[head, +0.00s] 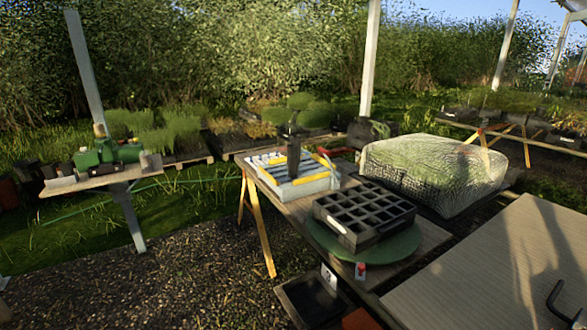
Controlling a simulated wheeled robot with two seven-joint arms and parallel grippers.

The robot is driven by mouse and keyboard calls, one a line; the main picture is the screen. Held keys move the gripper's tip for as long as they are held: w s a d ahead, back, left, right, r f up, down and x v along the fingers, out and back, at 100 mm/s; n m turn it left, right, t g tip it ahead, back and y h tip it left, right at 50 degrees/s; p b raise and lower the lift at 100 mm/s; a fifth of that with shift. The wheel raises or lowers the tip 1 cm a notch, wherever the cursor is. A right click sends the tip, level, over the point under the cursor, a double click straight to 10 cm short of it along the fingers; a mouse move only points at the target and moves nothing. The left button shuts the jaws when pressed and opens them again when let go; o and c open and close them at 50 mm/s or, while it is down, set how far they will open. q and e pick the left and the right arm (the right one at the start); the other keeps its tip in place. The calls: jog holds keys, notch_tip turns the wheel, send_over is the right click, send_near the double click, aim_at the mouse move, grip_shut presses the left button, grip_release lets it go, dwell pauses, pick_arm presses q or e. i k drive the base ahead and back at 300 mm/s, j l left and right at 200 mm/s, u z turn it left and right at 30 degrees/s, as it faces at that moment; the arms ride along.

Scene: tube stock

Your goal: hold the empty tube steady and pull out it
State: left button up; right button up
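I cannot make out a tube that is clearly the empty one. A white-grey tray (318,185) stands at the far left end of the wooden table; pale strips and yellow bars lie in it, too small to identify. A dark upright object (293,158) rises from that tray. A black tray with several square cells (347,238) sits in front, on a round green mat (405,246); its cells look empty, though their depths are dark.
A netted mound (430,165) covers the table's back right. A small red-and-white item (360,271) is at the table's front. Gravel (190,275) lies open at left.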

aim_at(292, 149)
jog(key=i+j+z, duration=0.2)
jog(key=z, duration=0.15)
jog(key=i+j+z, duration=0.6)
jog(key=j+z, duration=0.15)
